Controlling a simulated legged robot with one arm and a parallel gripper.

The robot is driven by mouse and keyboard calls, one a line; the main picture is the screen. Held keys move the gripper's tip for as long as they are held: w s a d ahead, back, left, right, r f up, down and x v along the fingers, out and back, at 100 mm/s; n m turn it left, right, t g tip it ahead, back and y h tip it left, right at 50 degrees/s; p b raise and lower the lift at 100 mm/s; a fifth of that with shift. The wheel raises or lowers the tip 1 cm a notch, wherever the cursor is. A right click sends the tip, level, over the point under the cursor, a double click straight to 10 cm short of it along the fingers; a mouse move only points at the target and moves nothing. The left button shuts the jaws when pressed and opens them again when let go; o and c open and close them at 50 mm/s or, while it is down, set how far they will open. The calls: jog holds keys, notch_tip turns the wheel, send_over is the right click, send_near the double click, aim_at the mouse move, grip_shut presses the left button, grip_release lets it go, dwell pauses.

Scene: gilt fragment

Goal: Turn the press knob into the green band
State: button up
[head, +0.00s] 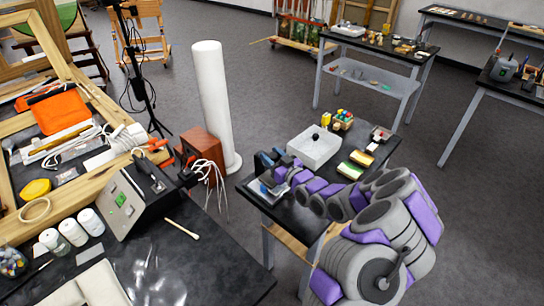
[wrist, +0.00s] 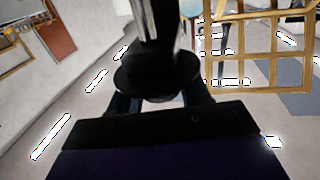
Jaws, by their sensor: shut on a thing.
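In the head view my gripper (head: 268,161) is at the left end of the black side table, above a small grey-blue item (head: 266,190). In the wrist view a black round part with a wide flange and a glossy shaft (wrist: 157,75) sits between my fingers. My gripper is shut on it; it looks like the knob, though I cannot be sure. The head view shows neither the held part clearly nor a green band at it. A black and grey box (head: 139,205) with a small green patch stands on the left bench, apart from my gripper.
A white tray (head: 313,152) with a black ball-like thing on its rim or inside stands on the side table (head: 300,215), near my forearm. Coloured blocks (head: 355,162) lie to its right. A tall white column (head: 212,100) stands behind. Grey floor (head: 270,75) is open beyond.

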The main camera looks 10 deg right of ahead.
jog(key=shift+r+m+h+p, duration=0.1)
jog(key=shift+m+h+p, duration=0.2)
jog(key=shift+h, duration=0.1)
